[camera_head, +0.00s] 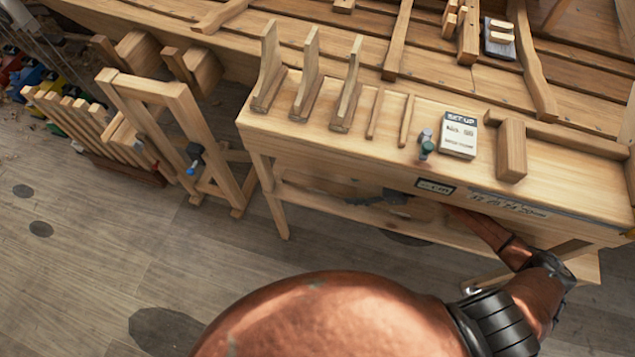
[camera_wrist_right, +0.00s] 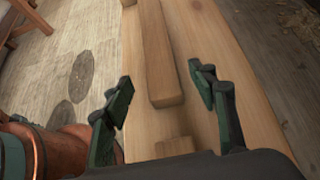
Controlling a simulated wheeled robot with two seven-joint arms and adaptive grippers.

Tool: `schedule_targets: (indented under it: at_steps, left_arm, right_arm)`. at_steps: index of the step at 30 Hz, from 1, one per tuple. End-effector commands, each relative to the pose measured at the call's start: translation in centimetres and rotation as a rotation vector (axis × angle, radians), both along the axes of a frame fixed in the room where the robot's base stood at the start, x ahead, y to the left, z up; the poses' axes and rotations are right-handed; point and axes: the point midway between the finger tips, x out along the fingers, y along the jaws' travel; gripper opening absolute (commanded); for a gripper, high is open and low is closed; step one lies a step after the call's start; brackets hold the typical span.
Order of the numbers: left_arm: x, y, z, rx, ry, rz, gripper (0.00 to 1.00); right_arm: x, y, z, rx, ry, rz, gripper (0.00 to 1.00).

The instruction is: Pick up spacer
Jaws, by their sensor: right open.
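In the right wrist view, a long wooden block (camera_wrist_right: 160,55) lies on a pale plank (camera_wrist_right: 225,60). It fits the look of a spacer, but no label shows. A smaller wooden piece (camera_wrist_right: 174,147) shows nearer the wrist. My right gripper (camera_wrist_right: 160,78) is open, one fingertip on each side of the long block's line, with nothing held. In the head view my right gripper (camera_head: 372,198) is dark and small, under the bench top near the lower shelf (camera_head: 310,201). The bench top hides most of what is around it. My left gripper is not in view.
The bench top (camera_head: 385,145) overhangs my right gripper. It carries upright wooden brackets (camera_head: 309,75), two thin sticks, a white card (camera_head: 458,135), a small green-and-grey item (camera_head: 427,145) and a wooden block (camera_head: 512,150). A wooden frame (camera_head: 170,130) stands left. Floor in front is clear.

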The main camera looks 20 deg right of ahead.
Motion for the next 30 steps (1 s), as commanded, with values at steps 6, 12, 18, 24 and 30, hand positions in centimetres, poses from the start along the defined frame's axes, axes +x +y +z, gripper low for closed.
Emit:
schedule_targets:
  at_steps: [6, 12, 18, 24, 30]
  left_arm:
    - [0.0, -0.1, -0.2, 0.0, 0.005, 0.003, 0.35]
    - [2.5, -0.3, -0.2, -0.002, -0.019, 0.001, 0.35]
    - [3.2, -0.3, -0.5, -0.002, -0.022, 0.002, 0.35]
    - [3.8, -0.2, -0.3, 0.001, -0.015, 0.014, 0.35]
    - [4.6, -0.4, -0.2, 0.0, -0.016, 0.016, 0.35]
  right_arm:
    - [2.6, 3.7, 0.1, 0.002, -0.003, -0.002, 0.53]
    - [4.0, 5.8, 0.1, 0.001, -0.002, -0.003, 0.53]
    - [4.7, 6.9, -0.6, 0.002, 0.0, -0.002, 0.53]
    - [6.1, 9.0, -2.3, 0.003, 0.001, -0.002, 0.53]
    - [6.6, 9.7, -2.9, 0.0, 0.0, -0.001, 0.53]
